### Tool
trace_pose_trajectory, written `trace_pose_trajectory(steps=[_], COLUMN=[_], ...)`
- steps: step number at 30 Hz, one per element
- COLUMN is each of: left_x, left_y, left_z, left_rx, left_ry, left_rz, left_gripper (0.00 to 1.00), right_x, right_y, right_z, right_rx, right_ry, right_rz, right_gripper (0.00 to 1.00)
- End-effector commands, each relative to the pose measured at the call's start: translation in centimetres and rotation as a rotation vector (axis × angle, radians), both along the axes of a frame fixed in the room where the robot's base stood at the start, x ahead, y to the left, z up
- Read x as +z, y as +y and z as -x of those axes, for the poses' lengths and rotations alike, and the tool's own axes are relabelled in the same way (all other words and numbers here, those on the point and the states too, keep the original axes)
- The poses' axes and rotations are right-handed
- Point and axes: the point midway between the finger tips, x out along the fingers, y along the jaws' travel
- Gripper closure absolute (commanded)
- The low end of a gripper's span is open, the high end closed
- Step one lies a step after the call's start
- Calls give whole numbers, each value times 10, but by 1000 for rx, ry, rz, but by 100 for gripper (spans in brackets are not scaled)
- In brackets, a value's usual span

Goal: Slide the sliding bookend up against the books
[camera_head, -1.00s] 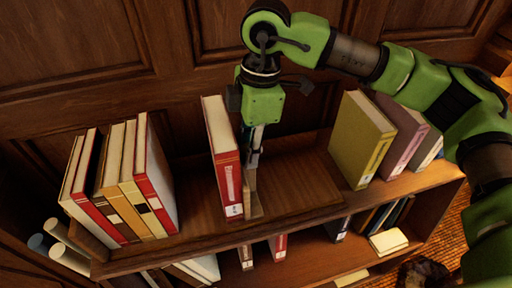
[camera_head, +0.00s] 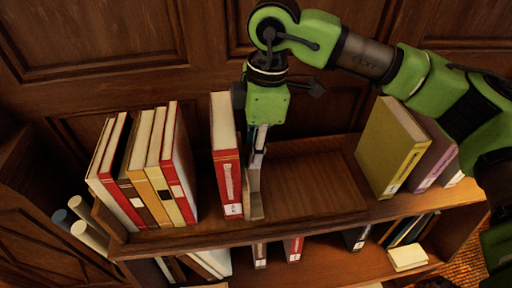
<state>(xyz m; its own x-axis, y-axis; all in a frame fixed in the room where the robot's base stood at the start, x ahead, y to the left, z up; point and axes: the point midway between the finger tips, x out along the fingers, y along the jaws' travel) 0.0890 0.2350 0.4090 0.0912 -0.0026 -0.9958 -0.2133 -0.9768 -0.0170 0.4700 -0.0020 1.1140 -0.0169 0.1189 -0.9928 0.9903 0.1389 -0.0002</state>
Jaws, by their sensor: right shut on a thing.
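The sliding bookend (camera_head: 255,197) is a narrow tan upright piece on the top shelf. It stands right beside a red-and-cream book (camera_head: 228,170) and seems to touch its right side. My right gripper (camera_head: 259,150) reaches down from above and is shut on the bookend's upper part, which the fingers partly hide. A row of upright books (camera_head: 150,180), red, black, brown and yellow, stands at the left end of the shelf. A narrow gap separates this row from the red-and-cream book. My left gripper is not in view.
A yellow-green book (camera_head: 391,150) leads another group at the right, with bare shelf (camera_head: 310,185) between it and the bookend. A wood-panelled wall (camera_head: 100,40) rises behind. The lower shelf (camera_head: 310,268) holds more books. Rolled papers (camera_head: 88,236) stand at lower left.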

Motion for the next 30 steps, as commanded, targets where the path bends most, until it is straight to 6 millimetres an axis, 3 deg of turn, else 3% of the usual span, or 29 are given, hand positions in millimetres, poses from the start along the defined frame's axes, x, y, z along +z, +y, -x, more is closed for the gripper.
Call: trace_pose_trajectory(steps=[30], left_x=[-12], left_y=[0], left_z=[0], left_rx=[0], left_ry=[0], left_rz=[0], left_gripper=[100], right_x=[0], right_y=[61], right_z=[9], right_rx=[2], right_ry=[-1], right_rz=[-4], right_gripper=[99])
